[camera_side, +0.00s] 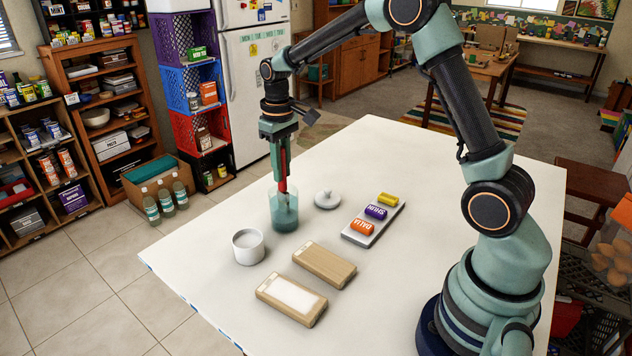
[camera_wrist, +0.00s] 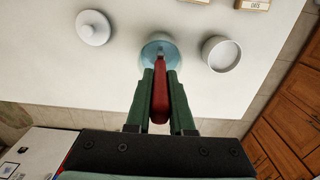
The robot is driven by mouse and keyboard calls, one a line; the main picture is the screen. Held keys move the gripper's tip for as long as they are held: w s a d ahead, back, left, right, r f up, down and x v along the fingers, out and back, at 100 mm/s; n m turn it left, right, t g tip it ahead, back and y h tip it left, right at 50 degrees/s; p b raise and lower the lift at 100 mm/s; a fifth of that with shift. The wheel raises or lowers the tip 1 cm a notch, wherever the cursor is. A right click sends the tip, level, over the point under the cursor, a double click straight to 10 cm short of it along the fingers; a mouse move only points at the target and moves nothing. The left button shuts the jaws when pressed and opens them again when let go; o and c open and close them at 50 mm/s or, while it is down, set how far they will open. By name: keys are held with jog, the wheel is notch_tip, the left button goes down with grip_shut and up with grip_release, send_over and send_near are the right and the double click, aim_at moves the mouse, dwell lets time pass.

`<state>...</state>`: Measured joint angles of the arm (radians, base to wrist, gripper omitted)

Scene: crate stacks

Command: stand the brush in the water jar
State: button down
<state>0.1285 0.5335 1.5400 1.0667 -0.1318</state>
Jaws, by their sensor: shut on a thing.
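The water jar (camera_side: 285,212) is a clear, bluish jar near the left edge of the white table; it also shows in the wrist view (camera_wrist: 152,50). My gripper (camera_side: 281,178) is right above the jar and shut on the red brush (camera_side: 283,185). The red handle lies between the green fingers (camera_wrist: 160,100) in the wrist view. The brush points down, close to upright, and its lower end is inside the jar mouth. Whether its tip touches the jar bottom I cannot tell.
A white cup (camera_side: 248,258) stands close to the jar, and a white knobbed lid (camera_side: 327,207) lies on its other side. A tray (camera_side: 350,237) holds orange, purple and yellow tubes. The table's back part is clear.

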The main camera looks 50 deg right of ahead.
jog(key=shift+f, duration=0.65)
jog(key=c, duration=0.7)
grip_release()
jog(key=shift+r, duration=4.5)
